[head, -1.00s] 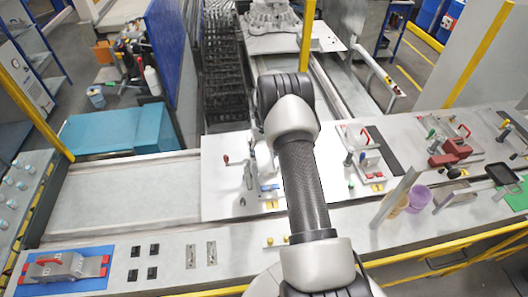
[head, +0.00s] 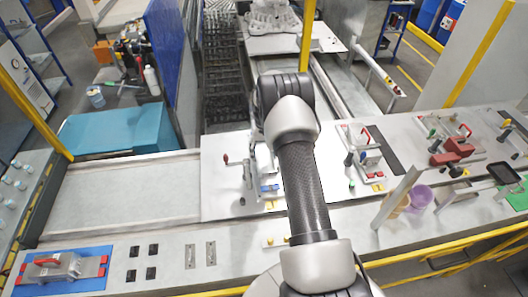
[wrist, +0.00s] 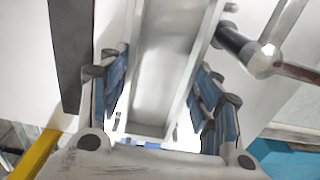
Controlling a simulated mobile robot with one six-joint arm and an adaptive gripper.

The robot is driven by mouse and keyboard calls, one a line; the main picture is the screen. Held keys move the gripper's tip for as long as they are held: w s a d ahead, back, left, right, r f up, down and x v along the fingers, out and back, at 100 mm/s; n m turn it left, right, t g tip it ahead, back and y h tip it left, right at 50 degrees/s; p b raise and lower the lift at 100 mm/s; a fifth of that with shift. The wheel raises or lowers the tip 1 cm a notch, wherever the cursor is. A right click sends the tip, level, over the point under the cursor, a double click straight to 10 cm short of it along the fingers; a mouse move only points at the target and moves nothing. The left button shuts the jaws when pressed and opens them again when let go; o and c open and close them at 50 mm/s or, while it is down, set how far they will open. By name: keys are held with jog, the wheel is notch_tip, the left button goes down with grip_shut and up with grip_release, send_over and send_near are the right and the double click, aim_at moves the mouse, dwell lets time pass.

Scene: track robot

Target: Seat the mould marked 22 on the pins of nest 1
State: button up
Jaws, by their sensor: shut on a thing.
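My gripper (wrist: 163,95) is shut on a grey metal mould (wrist: 165,60), with blue-padded fingers on both sides of it in the wrist view. No number is readable on it. In the head view my own arm hides the gripper and the mould. A clamp station (head: 268,187) with blue parts and a red-tipped lever shows partly behind my arm on the white plate. I cannot read which nest it is, and its pins are hidden. In the wrist view a clamp lever (wrist: 262,62) with a metal knob stands close to the right of the mould.
Another grey mould (head: 55,268) with a red handle lies on a blue mat (head: 92,284) at front left. A second clamp station (head: 366,158) stands right of my arm, with a red block (head: 450,158) farther right.

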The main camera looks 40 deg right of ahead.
jog(key=shift+f+b, duration=0.3)
jog(key=shift+f, duration=0.15)
jog(key=shift+f+b, duration=0.25)
jog(key=shift+b, duration=0.05)
jog(key=shift+f, duration=0.3)
jog(key=shift+s+a+b, duration=0.1)
jog(key=shift+s+b, duration=0.1)
jog(key=shift+b, duration=0.1)
jog(key=shift+w+f, duration=0.1)
grip_shut()
jog(key=o, duration=1.7)
grip_release()
jog(key=shift+w+r+p, duration=0.1)
jog(key=shift+r+p, duration=0.1)
jog(key=shift+p, duration=0.1)
jog(key=shift+o, duration=0.2)
notch_tip(320, 180, up, 12)
